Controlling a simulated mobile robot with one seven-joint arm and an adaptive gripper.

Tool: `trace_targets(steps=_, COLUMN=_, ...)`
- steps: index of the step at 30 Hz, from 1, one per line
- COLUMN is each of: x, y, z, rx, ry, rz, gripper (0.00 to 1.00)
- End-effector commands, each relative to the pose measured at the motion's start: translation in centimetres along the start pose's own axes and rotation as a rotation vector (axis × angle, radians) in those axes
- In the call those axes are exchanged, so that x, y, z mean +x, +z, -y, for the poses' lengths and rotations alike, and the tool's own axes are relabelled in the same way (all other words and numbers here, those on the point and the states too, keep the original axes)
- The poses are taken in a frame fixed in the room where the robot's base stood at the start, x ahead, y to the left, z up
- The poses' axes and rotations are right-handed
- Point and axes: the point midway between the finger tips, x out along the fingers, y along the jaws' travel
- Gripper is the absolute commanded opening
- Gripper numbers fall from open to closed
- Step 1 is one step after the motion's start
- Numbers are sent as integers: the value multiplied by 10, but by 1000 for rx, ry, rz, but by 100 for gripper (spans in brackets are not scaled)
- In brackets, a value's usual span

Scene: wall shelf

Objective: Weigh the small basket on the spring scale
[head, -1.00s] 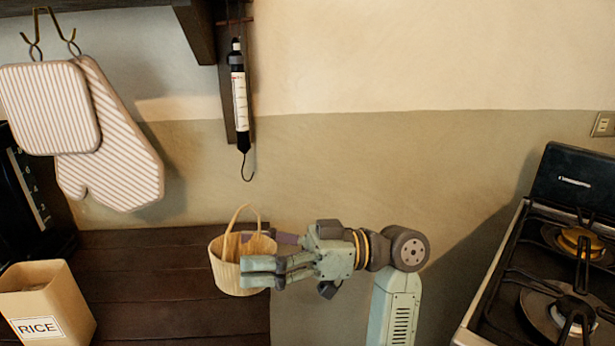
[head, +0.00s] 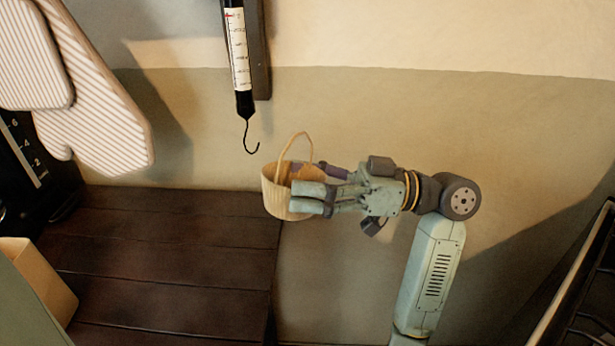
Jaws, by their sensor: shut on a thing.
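The small basket (head: 282,200) is woven and light tan, with a thin arched handle. It is upright and held up in the air, with the counter's right part behind and below it in the picture. My gripper (head: 318,190) comes from the right and is shut on the basket's side wall, hiding part of its rim. The spring scale (head: 240,55) hangs upright with a white graduated face and a black lower end. Its hook (head: 250,138) hangs free, up and to the left of the basket handle, apart from it. The scale's top is out of view.
A dark wooden counter (head: 150,260) lies at lower left, mostly bare. A tan box (head: 38,275) stands at its left. Striped oven mitts (head: 90,110) hang at upper left. A stove (head: 585,300) edges in at lower right.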

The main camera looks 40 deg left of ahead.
Motion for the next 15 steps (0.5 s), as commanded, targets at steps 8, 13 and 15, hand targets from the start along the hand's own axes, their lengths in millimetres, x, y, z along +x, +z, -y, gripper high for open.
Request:
trace_targets(steps=8, x=2, y=2, z=0, rx=-3, ry=17, rz=2, gripper=43)
trace_targets(steps=13, x=12, y=3, z=-2, rx=-2, ry=18, rz=1, gripper=43)
trace_targets(steps=15, x=16, y=4, z=-2, rx=-3, ry=17, rz=1, gripper=43)
